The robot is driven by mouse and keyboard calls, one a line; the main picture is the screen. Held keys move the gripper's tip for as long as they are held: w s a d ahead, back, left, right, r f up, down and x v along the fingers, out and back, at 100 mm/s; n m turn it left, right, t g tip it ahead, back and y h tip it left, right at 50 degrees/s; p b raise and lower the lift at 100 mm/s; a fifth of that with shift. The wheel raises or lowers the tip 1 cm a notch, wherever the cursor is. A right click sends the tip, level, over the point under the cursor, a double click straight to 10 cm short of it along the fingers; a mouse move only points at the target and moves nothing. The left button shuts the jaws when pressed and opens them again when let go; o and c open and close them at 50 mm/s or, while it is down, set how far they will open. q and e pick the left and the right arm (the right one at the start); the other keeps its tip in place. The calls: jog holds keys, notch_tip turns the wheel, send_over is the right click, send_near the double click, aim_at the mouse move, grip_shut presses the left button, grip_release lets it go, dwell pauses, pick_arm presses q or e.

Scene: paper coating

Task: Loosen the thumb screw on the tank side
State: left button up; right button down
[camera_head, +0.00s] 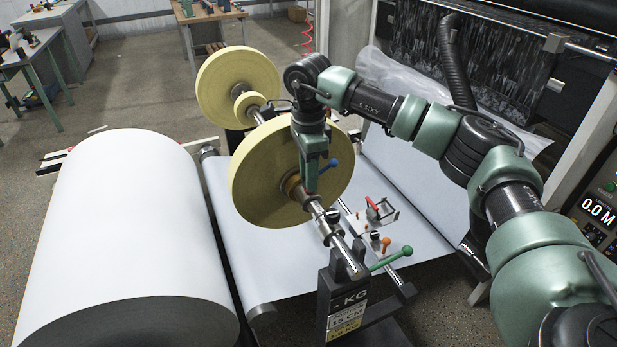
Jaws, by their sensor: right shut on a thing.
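My right gripper (311,186) reaches down from the right over the near face of the large yellow roll (262,198). Its jaws are shut at the collar (293,188) where the metal shaft (318,212) leaves the roll. What they hold looks like the thumb screw there, but the fingers hide it, so its turn cannot be seen. A blue-tipped handle (331,164) shows just right of the fingers; whether it belongs to the screw I cannot tell. My left gripper is not in view.
A large white paper roll (125,230) fills the left. A smaller yellow roll (238,82) stands behind. A black stand (342,290) carries the shaft's near end, beside a green-handled lever (392,257). A red-handled clamp (374,208) and a black hose (455,65) are to the right.

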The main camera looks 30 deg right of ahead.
jog(key=n, duration=0.5)
jog(key=shift+r+n+b, duration=0.1)
jog(key=shift+n+b, duration=0.2)
jog(key=shift+b, duration=0.1)
dwell(0.3)
jog(key=c, duration=1.1)
grip_release()
notch_tip(320, 180, up, 8)
jog(key=shift+f+b, duration=0.15)
jog(key=shift+b, duration=0.55)
